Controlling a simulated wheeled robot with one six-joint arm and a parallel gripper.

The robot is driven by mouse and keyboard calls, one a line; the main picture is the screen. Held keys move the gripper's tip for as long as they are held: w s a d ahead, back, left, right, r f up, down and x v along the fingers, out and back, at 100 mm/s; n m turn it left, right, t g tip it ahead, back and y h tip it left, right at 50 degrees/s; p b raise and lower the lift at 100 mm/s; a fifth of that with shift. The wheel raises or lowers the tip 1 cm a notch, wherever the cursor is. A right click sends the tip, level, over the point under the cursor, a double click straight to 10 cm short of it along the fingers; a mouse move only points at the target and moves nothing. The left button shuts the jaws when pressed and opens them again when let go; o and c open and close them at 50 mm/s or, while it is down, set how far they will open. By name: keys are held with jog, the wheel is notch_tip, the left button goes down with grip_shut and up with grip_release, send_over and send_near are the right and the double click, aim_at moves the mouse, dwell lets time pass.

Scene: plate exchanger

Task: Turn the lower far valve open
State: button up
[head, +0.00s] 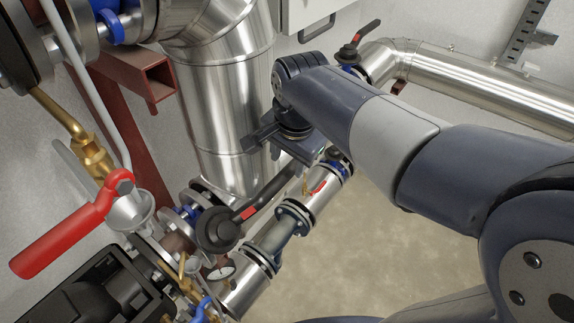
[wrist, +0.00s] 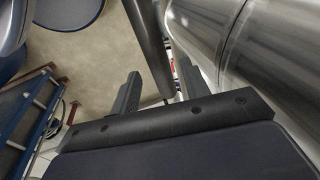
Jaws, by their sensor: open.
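Black lever valves with red bands stand on the pipework. One lever (head: 262,200) sits on the lower pipe, its round hub at lower left and its arm slanting up right towards my gripper. Another small dark valve top (head: 333,153) with a blue body is at the far end of that lower pipe, partly hidden by my gripper. I cannot tell for sure which is the lower far valve. My gripper (head: 286,146) is open, above the lower pipe. In the wrist view, a dark bar (wrist: 150,45) shows between the open fingers (wrist: 160,90); contact is unclear.
A large steel pipe (head: 225,100) stands close left of my gripper. An upper valve lever (head: 366,33) is behind my arm. The floor (head: 385,240) on the right is clear.

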aim_at(291, 173)
jog(key=v, duration=0.7)
jog(key=shift+r, duration=0.2)
jog(key=x, duration=1.1)
jog(key=shift+f, duration=0.1)
jog(key=shift+s+d+f+m, duration=0.3)
jog(key=shift+d, duration=0.1)
